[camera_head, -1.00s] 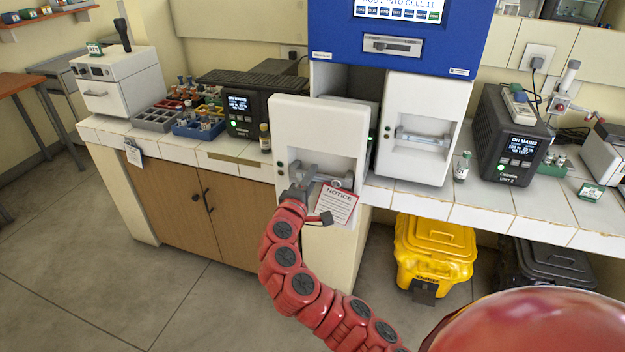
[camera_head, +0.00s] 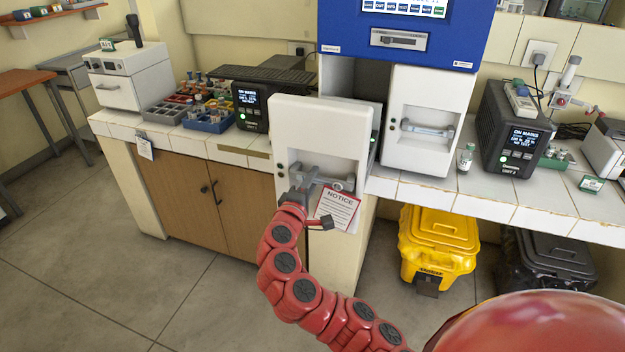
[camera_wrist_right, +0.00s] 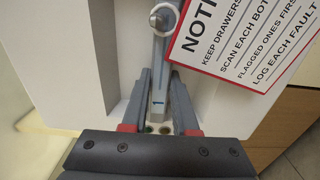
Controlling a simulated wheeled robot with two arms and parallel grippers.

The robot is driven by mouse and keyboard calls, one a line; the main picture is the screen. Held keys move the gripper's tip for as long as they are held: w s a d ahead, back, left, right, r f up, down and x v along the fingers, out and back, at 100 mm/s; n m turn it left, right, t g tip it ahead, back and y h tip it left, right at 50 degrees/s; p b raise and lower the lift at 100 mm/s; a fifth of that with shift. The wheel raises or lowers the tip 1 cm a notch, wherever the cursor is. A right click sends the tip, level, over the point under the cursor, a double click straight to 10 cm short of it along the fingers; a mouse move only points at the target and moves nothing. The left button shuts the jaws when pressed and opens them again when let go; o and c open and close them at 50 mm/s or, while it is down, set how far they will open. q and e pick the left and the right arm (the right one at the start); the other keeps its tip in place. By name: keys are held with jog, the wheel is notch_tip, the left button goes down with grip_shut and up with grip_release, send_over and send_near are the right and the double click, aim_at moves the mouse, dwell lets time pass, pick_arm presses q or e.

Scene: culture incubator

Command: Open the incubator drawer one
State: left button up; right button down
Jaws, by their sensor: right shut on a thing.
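The incubator's left drawer front (camera_head: 320,130) is white and stands well out from the blue-topped incubator (camera_head: 450,42). A dark opening shows behind it. Its grey bar handle (camera_head: 340,183) is in my right gripper (camera_head: 302,192), which is shut on the handle's left part. In the right wrist view, the two fingers (camera_wrist_right: 160,85) lie on either side of the grey handle bar (camera_wrist_right: 164,52). A red-bordered notice card (camera_head: 338,207) hangs from the handle by a ring. The right drawer (camera_head: 424,120) sits closed in the incubator. My left gripper is out of view.
The tiled bench holds a bottle rack (camera_head: 210,120), a dark power unit (camera_head: 250,105) at left, and another power unit (camera_head: 512,130) with a small bottle (camera_head: 466,158) at right. A yellow bin (camera_head: 438,245) stands below. The floor at left is clear.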

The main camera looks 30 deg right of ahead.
jog(key=c, duration=0.7)
grip_release()
jog(key=shift+s+a, duration=0.1)
jog(key=v, duration=1.7)
jog(key=shift+s+b, duration=0.15)
jog(key=shift+b, duration=0.25)
